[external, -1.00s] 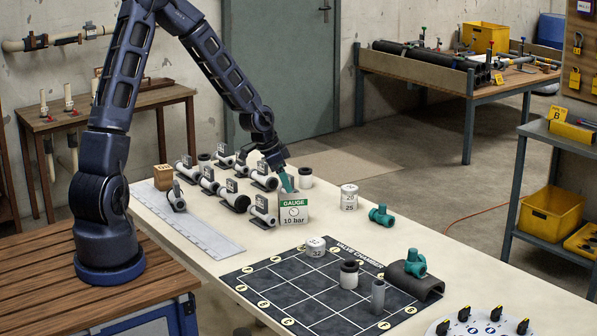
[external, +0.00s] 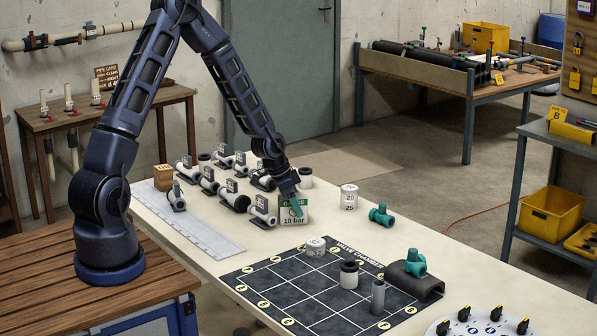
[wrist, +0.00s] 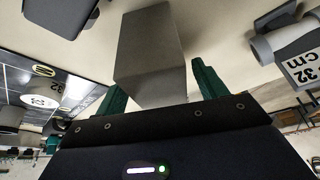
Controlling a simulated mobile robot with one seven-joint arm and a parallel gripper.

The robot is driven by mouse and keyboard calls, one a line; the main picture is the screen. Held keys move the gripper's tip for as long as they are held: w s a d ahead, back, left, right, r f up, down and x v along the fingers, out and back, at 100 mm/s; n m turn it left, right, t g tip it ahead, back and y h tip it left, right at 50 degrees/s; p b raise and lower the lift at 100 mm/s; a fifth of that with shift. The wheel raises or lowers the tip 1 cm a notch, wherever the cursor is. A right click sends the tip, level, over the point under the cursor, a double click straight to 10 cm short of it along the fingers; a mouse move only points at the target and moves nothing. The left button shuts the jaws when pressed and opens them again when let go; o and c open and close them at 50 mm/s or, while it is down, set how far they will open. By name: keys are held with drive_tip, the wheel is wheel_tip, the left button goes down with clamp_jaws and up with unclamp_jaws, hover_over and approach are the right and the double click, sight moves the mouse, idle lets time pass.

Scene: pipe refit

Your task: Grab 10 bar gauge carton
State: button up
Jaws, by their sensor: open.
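In the wrist view the carton (wrist: 150,55) shows as a plain grey box between the two open teal fingers (wrist: 158,88). Bare gaps show on both sides, so the fingers do not visibly press on it.
Several grey and black pipe pieces with tags (external: 234,195) stand close to the left of the carton. A white 20/25 cylinder (external: 348,197) and a teal valve (external: 381,216) are to the right. A dark gridded mat (external: 270,289) lies in front.

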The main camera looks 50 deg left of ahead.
drive_tip(key=c, duration=1.2)
